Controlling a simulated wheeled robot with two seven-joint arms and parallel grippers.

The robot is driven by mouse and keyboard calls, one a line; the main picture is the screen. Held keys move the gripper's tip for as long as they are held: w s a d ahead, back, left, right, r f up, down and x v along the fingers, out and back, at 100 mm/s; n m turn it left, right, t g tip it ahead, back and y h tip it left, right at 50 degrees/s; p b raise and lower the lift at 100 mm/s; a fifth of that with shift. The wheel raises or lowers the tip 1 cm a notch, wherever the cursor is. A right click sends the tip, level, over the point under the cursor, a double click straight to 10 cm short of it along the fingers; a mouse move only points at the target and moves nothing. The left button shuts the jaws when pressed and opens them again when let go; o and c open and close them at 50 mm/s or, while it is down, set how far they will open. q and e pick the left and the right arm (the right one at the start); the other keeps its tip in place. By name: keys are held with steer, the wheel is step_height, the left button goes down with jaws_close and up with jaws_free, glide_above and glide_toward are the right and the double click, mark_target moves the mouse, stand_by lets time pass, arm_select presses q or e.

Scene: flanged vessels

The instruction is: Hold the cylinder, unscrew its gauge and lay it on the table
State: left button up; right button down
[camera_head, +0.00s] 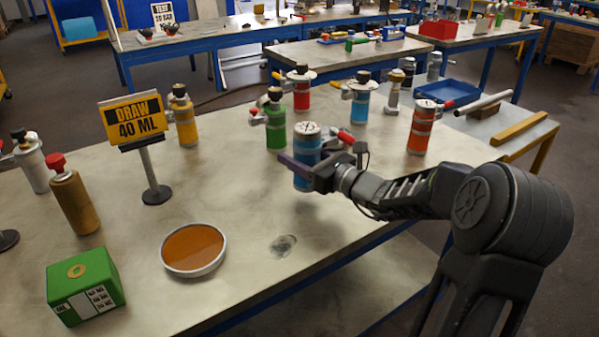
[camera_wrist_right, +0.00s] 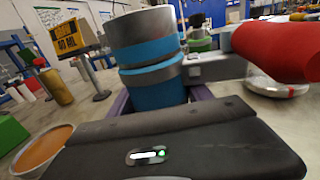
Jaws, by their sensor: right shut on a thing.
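A blue cylinder (camera_head: 305,148) with grey bands stands near the middle of the table (camera_head: 225,290). A round gauge with a white dial (camera_head: 307,128) sits on its top. A red-handled side valve (camera_head: 345,136) sticks out to its right. My right gripper (camera_head: 303,170) is shut around the lower body of this cylinder, reaching in from the right. My left gripper is not in view.
A green cylinder (camera_head: 275,125) stands close behind left, and an orange one (camera_head: 421,130) to the right. Other cylinders stand behind. A dish of orange liquid (camera_head: 193,250), a green box (camera_head: 84,285) and a sign (camera_head: 133,118) are left. The front middle table is mostly clear.

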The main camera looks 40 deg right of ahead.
steer(key=shift+r, duration=0.15)
steer(key=shift+f+b, duration=0.35)
steer(key=shift+f, duration=1.55)
steer(key=shift+f, duration=0.1)
steer(key=shift+c, duration=2.2)
jaws_free()
steer(key=shift+f, duration=0.1)
steer(key=shift+r, duration=0.25)
steer(key=shift+s+f, duration=0.15)
steer(key=shift+s, duration=0.25)
steer(key=v, duration=1.1)
steer(key=shift+s+p, duration=0.15)
steer(key=shift+p, duration=0.25)
